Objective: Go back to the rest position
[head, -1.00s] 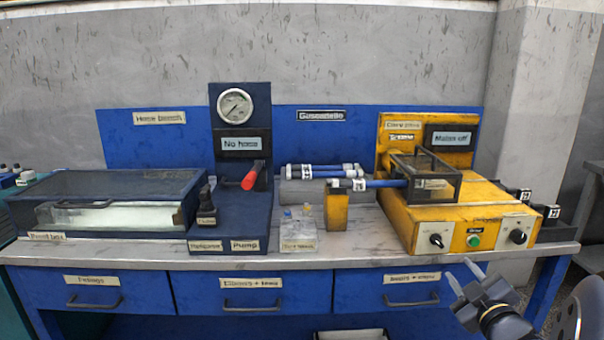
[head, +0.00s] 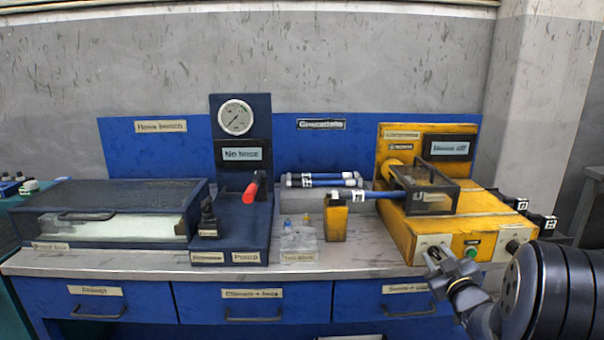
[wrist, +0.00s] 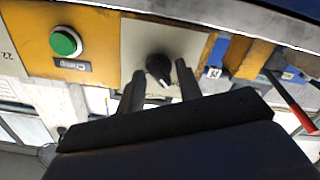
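My gripper (head: 436,256) is at the left end of the yellow machine's (head: 461,234) front panel, in front of its left knob. In the wrist view, the gripper (wrist: 160,75) has its two dark fingers apart, with the black knob (wrist: 159,69) showing between their tips. Gaps show on both sides of the knob, and nothing is held. Whether a fingertip touches the panel I cannot tell. In the head view the gripper hides the left knob. My arm comes in from the lower right.
A green button (head: 472,249) and a right knob (head: 513,246) sit along the same panel. A clear guard box (head: 425,190) tops the machine. The blue pump unit (head: 240,225) with a red handle (head: 251,187) stands left. Drawers (head: 252,303) run below the bench top.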

